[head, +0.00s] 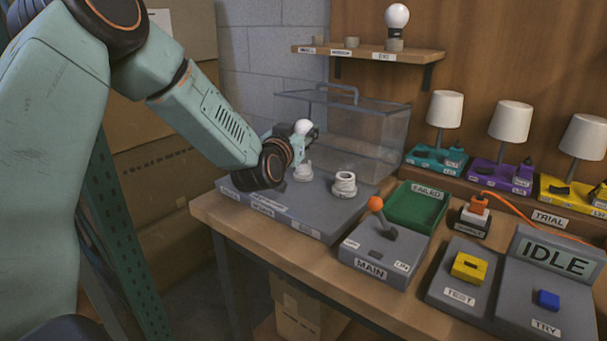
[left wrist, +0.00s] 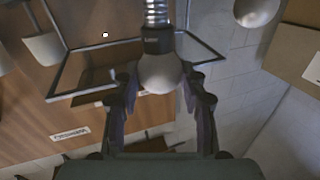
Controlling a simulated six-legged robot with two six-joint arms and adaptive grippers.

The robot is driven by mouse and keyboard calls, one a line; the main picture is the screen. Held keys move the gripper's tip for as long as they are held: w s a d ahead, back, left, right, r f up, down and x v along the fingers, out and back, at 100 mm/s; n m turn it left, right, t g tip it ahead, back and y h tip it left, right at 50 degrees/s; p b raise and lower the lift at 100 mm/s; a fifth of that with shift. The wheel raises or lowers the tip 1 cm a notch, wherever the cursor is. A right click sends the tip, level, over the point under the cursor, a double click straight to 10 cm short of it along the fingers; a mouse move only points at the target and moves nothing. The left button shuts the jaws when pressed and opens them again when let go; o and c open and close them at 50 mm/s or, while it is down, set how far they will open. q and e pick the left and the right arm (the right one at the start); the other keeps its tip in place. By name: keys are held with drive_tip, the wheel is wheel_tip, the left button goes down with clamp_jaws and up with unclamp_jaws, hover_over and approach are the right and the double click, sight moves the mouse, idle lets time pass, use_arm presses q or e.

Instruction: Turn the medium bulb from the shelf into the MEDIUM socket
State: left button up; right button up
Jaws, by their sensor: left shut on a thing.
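The medium bulb, with its white globe (head: 303,127), is held in my left gripper (head: 304,137) above the rear of the grey socket board (head: 269,198). In the left wrist view the fingers (left wrist: 162,98) close on both sides of the globe (left wrist: 160,73). A dark collar and a ridged silver stem (left wrist: 157,12) extend from it to the top edge, where the end is cut off. A white socket (head: 303,173) stands just below the gripper in the head view; I cannot tell whether the bulb touches it. Another white socket (head: 345,184) stands to its right. My right gripper is not in view.
The shelf (head: 430,60) carries a large bulb (head: 397,17) at its right and empty holders to the left. A clear case (head: 375,130) stands behind the sockets. The MAIN lever (head: 377,204) and a green FAILED tray (head: 402,227) are at the right.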

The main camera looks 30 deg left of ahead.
use_arm(q)
drive_tip(key=shift+f+b, duration=0.75)
drive_tip(key=shift+f, duration=0.7)
idle(2.1)
drive_tip(key=o, duration=0.4)
drive_tip(key=c, duration=0.4)
drive_tip(key=shift+s+f, duration=0.1)
drive_tip(key=shift+f, duration=0.15)
drive_tip(key=shift+h, duration=0.3)
